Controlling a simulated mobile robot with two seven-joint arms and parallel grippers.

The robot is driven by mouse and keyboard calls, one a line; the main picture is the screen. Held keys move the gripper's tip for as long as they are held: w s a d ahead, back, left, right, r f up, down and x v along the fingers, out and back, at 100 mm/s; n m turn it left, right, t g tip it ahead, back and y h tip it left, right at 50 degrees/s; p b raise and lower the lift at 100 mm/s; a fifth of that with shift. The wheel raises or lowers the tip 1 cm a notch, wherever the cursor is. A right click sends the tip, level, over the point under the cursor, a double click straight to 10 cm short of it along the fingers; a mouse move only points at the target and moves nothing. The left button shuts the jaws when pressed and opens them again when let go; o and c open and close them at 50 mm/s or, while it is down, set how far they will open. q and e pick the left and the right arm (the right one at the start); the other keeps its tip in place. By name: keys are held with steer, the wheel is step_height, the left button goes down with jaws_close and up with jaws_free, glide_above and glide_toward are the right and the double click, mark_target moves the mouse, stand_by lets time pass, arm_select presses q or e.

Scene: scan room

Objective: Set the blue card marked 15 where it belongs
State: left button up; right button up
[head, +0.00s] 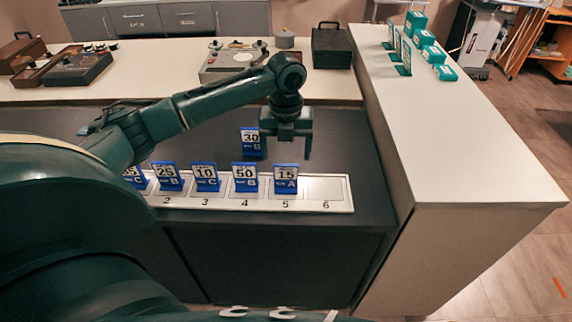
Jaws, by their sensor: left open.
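The blue card marked 15, with an A below (286,179), stands upright at place 5 of the white numbered rack (340,207). My left gripper (285,149) points down just behind and above that card. It is open, with nothing visible between its fingers. Place 6, at the right end of the rack, is empty. Blue cards 50 B (245,176), 10 C (206,178) and 25 B (168,177) stand at places 4, 3 and 2. A partly hidden card marked C (134,178) stands farther left. My right gripper is out of view.
Another blue card, 30 B (251,141), stands behind the rack beside my left gripper's fingers. Green cards and boxes (422,39) stand on the right counter (450,130). Devices and a black case (332,46) sit on the rear counter. The dark surface right of my gripper is clear.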

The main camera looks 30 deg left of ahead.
arm_select(q)
step_height(320, 180, up, 2)
steer(key=shift+r, duration=0.1)
steer(key=d+f+n, duration=0.1)
steer(key=d+f, duration=0.2)
steer(key=s+d+f+n+t+h, duration=0.1)
steer(key=d+f, duration=0.1)
steer(key=d, duration=0.1)
steer(key=s+d+f+n+h, duration=0.1)
steer(key=d+f, duration=0.2)
steer(key=shift+d+f+n+t, duration=0.3)
steer(key=shift+d+f+t, duration=0.05)
steer(key=shift+d+t, duration=0.05)
steer(key=s+d+f+n+t+h, duration=0.3)
steer(key=s+d+f+n, duration=0.2)
steer(key=d+n, duration=0.4)
steer(key=s+a+f+n+t+y, duration=0.1)
steer(key=s+f+n+t, duration=0.1)
steer(key=s+n, duration=0.4)
steer(key=s+a+f+n+t, duration=0.1)
steer(key=s+f+n+t, duration=0.1)
steer(key=s+n+t, duration=0.2)
steer(key=s+n, duration=0.2)
steer(key=n, duration=0.2)
steer(key=shift+s+a+f+y, duration=0.2)
steer(key=shift+a+f+y, duration=0.05)
steer(key=shift+a+y, duration=0.15)
